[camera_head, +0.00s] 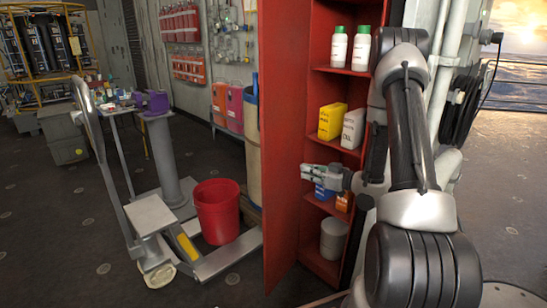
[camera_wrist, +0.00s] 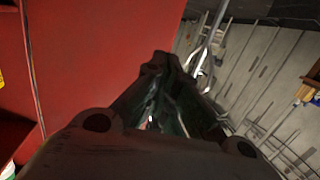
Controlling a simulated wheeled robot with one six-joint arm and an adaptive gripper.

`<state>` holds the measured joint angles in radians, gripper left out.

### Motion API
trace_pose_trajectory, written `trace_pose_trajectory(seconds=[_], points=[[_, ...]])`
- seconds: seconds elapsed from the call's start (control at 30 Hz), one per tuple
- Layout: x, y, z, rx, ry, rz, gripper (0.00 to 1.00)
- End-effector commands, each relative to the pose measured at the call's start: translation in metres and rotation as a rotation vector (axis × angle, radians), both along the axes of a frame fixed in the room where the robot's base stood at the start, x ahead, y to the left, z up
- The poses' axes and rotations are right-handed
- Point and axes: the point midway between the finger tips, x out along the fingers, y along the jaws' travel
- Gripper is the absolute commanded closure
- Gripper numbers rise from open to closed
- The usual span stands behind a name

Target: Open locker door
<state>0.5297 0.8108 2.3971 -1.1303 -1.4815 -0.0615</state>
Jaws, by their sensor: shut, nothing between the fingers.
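The red locker stands at centre right in the head view, its shelves (camera_head: 338,92) exposed. Its red door (camera_head: 283,120) is swung out at the left side of the shelves. The door also fills the upper left of the wrist view (camera_wrist: 95,60). My gripper (camera_head: 306,172) is shut and empty, in front of the lower shelves with its fingertips pointing left to the door. In the wrist view the fingers (camera_wrist: 163,65) overlap the door's edge; I cannot tell whether they touch it. No handle is visible.
On the shelves are white bottles with green caps (camera_head: 339,47), a yellow box (camera_head: 331,121), a white box (camera_head: 353,128) and a grey canister (camera_head: 333,239). A red bucket (camera_head: 217,210) and a pallet jack (camera_head: 150,215) stand left of the door.

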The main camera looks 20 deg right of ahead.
Motion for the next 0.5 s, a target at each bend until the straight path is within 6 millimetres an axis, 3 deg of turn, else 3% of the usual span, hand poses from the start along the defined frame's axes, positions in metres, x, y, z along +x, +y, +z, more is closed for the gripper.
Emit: trace_pose_trajectory(seconds=[0.1, 0.27, 0.5], points=[[0.000, 0.006, 0.019, 0.058, -0.078, 0.023, 1.00], [0.009, 0.015, 0.025, 0.072, -0.097, 0.030, 1.00], [0.046, 0.044, 0.025, 0.069, -0.098, 0.033, 1.00]])
